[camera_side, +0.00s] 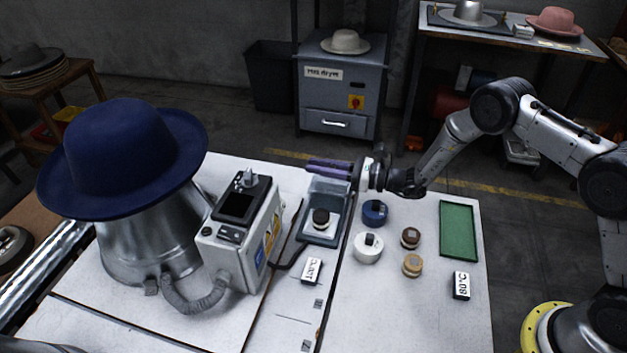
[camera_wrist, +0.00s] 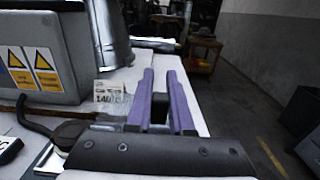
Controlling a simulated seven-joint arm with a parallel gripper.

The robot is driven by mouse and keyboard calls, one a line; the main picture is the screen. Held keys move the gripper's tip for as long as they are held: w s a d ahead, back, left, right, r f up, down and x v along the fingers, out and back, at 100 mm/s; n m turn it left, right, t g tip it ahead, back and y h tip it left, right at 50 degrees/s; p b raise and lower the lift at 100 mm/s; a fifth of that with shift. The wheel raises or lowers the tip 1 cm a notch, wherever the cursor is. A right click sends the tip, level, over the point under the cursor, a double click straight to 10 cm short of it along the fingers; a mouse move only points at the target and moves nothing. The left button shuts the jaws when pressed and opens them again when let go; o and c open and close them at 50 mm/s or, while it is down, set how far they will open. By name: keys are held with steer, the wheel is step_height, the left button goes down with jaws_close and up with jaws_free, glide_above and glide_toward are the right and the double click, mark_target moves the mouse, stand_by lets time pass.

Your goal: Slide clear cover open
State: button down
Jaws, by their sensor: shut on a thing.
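The clear cover (camera_side: 329,187) is a grey see-through panel at the back of a small shallow case on the white table. The case's tray (camera_side: 319,239) holds a black-topped round knob (camera_side: 321,219). My gripper (camera_side: 328,168) reaches in from the right, its purple fingers level and pointing left, just above the cover's back edge. In the wrist view my gripper (camera_wrist: 160,90) is shut on a small dark block (camera_wrist: 159,108), seemingly the cover's handle. The cover's panel is hard to make out in that view.
A control box (camera_side: 240,232) and a steel block with a blue hat (camera_side: 122,155) stand to the left. Right of the case are a blue puck (camera_side: 375,212), a white puck (camera_side: 368,247), two small brown pucks and a green tray (camera_side: 458,232). Temperature cards lie in front.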

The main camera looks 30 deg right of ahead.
steer(key=shift+w+d, duration=0.3)
steer(key=shift+d, duration=0.05)
steer(key=c, duration=0.8)
jaws_free()
steer(key=v, duration=1.4)
